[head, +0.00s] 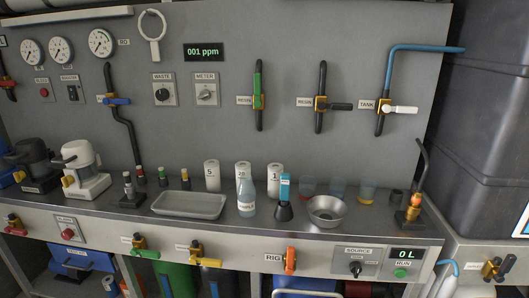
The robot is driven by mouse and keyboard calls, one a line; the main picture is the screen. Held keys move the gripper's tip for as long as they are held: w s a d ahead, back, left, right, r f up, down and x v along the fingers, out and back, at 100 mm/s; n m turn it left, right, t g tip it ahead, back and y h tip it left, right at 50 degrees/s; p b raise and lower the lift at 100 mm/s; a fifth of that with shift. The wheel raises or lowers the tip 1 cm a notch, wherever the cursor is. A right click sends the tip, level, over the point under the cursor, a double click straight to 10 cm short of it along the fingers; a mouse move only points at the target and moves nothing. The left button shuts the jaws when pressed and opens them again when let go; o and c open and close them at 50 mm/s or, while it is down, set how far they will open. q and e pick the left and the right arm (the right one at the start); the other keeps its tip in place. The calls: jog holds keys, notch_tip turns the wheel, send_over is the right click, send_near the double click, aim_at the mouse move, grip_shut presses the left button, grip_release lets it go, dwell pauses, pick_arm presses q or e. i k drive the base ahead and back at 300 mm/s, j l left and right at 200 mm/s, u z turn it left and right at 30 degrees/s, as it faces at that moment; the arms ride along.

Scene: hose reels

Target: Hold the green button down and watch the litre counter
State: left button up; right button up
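The green button (401,273) sits on the front panel of the bench at the lower right, beside a small label that appears to read RUN. Nothing touches it. The litre counter (405,254) is a dark display just above the button and reads 0 L in green. Neither of my grippers shows in the head view. I cannot tell from the picture whether the button is pressed in or out.
A SOURCE knob (355,268) is left of the button. An orange RIG valve (290,260) is further left. A burner-like tap (411,210) and a steel bowl (327,211) stand on the bench above.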

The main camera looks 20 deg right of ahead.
aim_at(401, 272)
jog(key=z, duration=1.85)
